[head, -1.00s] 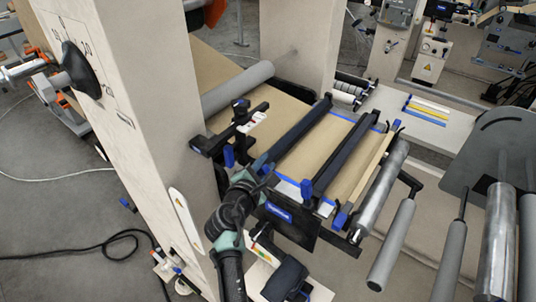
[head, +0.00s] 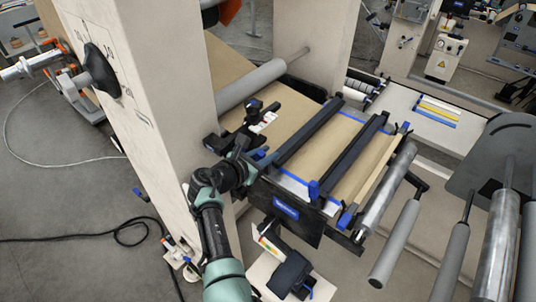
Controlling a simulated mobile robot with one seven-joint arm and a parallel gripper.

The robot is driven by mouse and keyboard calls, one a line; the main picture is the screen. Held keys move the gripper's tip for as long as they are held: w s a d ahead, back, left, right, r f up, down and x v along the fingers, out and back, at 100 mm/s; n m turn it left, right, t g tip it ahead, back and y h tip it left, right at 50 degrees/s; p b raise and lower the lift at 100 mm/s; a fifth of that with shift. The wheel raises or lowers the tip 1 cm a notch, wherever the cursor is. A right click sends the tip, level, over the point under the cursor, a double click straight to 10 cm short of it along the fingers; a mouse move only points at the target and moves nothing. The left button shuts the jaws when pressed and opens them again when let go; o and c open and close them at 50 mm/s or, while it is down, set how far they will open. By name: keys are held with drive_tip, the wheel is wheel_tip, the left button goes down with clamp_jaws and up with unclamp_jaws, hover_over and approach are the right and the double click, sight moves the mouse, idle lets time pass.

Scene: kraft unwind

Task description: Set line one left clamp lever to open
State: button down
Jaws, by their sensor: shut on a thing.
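The splice table (head: 341,137) carries brown kraft web under two dark clamp bars. The left clamp bar (head: 310,131) runs from the back to the near left edge. The right clamp bar (head: 349,155) lies beside it, with a blue lever (head: 313,189) standing at its near end. My gripper (head: 256,156) is at the near end of the left bar, shut on the left clamp lever, of which a small blue part (head: 261,153) shows. My gripper and wrist hide most of that lever, so its angle is hard to tell.
A pale machine column (head: 150,110) stands close on the left of my arm. A dark bracket with a red-and-white piece (head: 263,121) sits just behind my gripper. A grey roller (head: 250,84) lies behind, and several rollers (head: 398,243) stick out at the right.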

idle(0.4)
drive_tip(key=c, duration=0.7)
unclamp_jaws()
drive_tip(key=shift+a, duration=0.1)
drive_tip(key=v, duration=1.3)
drive_tip(key=shift+w, duration=0.1)
